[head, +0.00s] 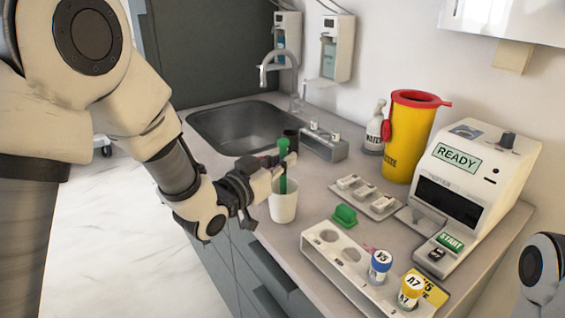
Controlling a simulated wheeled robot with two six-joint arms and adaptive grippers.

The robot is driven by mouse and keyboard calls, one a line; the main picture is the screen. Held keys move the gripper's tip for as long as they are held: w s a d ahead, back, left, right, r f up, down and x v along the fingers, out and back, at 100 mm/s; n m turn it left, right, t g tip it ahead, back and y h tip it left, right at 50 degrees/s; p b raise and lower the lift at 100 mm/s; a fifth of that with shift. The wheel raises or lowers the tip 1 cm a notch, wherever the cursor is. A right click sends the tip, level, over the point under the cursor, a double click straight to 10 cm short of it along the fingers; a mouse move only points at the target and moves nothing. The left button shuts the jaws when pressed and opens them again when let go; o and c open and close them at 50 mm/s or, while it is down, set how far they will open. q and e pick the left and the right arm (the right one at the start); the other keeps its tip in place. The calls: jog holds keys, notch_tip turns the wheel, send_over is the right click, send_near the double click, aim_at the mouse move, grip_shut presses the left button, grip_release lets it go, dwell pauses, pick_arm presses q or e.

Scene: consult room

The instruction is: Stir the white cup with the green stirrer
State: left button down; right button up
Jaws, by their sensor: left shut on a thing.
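The white cup (284,209) stands upright on the counter near its front edge. The green stirrer (283,147) is upright, with its lower end inside the cup, hidden by the cup wall. My left gripper (274,180) is shut on the stirrer just above the cup's rim. I cannot tell whether the fingers touch the rim. My right gripper is not in view; only part of my right arm shows at the right edge.
A white rack (318,247) with blue- and yellow-capped vials stands at front right. Behind it are a green block (345,215), a small tray (366,197) and a READY machine (477,190). A yellow bin (408,140) and the sink (222,130) are farther back.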

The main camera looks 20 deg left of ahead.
aim_at(283, 138)
pick_arm(q)
jog(key=shift+r+p, duration=2.1)
jog(key=shift+r, duration=1)
notch_tip(283, 138, up, 5)
jog(key=p, duration=0.4)
jog(key=shift+r, duration=0.1)
